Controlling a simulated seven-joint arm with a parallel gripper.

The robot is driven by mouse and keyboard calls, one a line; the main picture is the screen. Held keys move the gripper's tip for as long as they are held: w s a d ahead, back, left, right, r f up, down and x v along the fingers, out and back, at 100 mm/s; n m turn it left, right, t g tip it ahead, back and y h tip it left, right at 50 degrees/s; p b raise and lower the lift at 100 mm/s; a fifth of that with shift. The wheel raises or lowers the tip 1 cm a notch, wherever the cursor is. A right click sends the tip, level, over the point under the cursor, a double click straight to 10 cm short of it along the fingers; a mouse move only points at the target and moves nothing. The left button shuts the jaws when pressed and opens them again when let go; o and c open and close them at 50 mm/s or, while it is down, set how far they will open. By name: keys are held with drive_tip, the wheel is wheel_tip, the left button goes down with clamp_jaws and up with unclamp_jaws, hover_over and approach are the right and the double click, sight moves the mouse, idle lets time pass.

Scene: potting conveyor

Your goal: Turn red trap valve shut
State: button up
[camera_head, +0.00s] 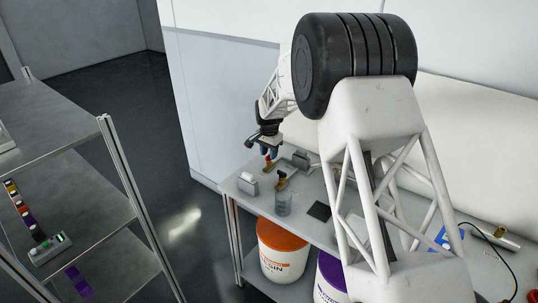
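My gripper (266,151) is at the end of my arm, at the left end of the bench, pointing down. A small red piece, seemingly the red trap valve (267,159), shows right at its fingertips. At this size I cannot tell whether the fingers touch it or are shut on it, nor which way the valve is turned. Just in front stands a clear jar (284,205) with a dark and yellowish fitting (282,181) above it.
The grey bench (241,193) holds a pale box (248,183), a grey block (301,160) and a dark flat pad (319,211). Orange-lidded (282,236) and purple-lidded (331,270) buckets stand below. A metal shelf rack (118,170) stands at left. My arm hides the bench's middle.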

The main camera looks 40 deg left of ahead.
drive_tip(key=shift+f, duration=0.5)
drive_tip(key=shift+c, duration=0.4)
clamp_jaws()
